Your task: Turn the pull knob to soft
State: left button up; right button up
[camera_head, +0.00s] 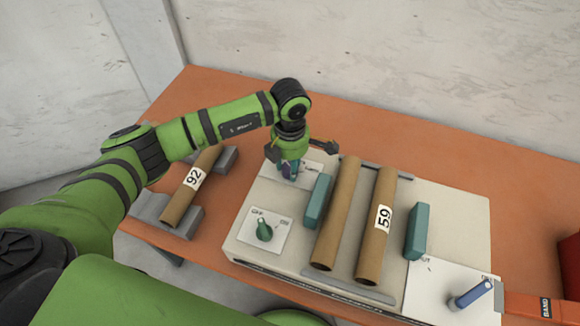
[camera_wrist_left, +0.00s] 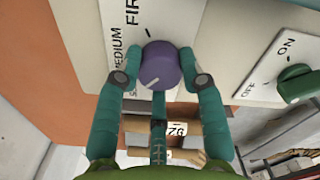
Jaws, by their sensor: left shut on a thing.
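The pull knob (camera_wrist_left: 160,66) is a purple round knob on a white label plate in the left wrist view. Its white line points to the lower left. The words FIRM and MEDIUM show, and a third word starting with S is mostly hidden by a finger. My left gripper (camera_head: 290,168) points down over the plate at the machine's back left. Its teal fingers are shut on the knob, one on each side. In the head view the fingers hide most of the knob. My right gripper is out of view.
A green OFF/ON switch (camera_head: 264,230) sits in front of the knob plate. Cardboard tubes (camera_head: 340,210) lie on the machine between teal blocks (camera_head: 317,200). Another tube marked 92 (camera_head: 178,207) rests on grey blocks at left. A blue handle (camera_head: 474,291) stands at front right.

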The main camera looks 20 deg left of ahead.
pick_arm(q)
jog(key=shift+n+b, duration=0.35)
jog(key=shift+n, duration=0.65)
jog(key=o, duration=1.1)
jog(key=shift+o, duration=0.2)
notch_tip(320, 180, up, 12)
